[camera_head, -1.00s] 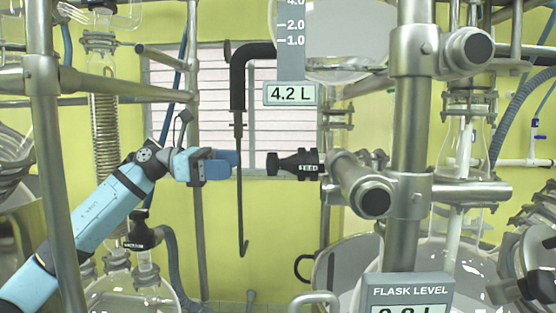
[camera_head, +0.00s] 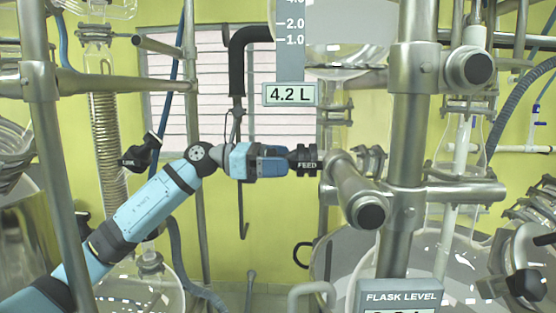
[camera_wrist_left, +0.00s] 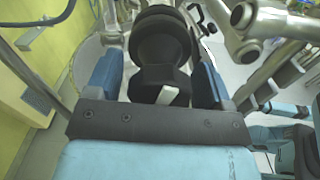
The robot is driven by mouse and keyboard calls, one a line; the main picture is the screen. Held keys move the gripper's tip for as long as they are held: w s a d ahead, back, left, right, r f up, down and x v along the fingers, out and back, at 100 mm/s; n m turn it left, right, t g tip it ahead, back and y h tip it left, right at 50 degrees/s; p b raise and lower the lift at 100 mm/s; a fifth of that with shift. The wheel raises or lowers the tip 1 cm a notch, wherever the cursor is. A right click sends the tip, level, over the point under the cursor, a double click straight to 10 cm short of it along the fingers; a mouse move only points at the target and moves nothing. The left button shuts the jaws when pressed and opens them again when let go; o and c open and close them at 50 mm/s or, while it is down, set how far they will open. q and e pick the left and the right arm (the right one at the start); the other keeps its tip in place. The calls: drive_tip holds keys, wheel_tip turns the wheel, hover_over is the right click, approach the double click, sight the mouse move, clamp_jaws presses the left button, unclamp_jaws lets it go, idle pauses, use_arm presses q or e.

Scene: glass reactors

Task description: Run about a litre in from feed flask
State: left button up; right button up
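The feed flask (camera_head: 347,30) is clear glass at the top, cut off by the frame, with a level scale and a readout (camera_head: 290,95) of 4.2 L. The black valve knob marked FEED (camera_head: 306,160) is on the pipework below it. My left gripper (camera_head: 286,162) is at the left end of this knob, level with it. In the left wrist view the black knob (camera_wrist_left: 160,82) is between the two blue fingers, which stand wide apart, close along its sides. I see no clear grip on it.
A FLASK LEVEL display (camera_head: 400,298) is cut off at the bottom, its number unreadable. Thick metal posts (camera_head: 408,160) and pipes stand just right of the knob. A black hooked rod (camera_head: 241,205) hangs behind my left gripper. Another black knob (camera_head: 140,155) is at the left.

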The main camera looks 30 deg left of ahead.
use_arm(q)
drive_tip(key=c, duration=0.8)
drive_tip(key=shift+o, duration=0.2)
drive_tip(key=shift+n, duration=0.3)
drive_tip(key=n+p, duration=0.6)
drive_tip(key=n, duration=0.4)
drive_tip(key=o, duration=0.9)
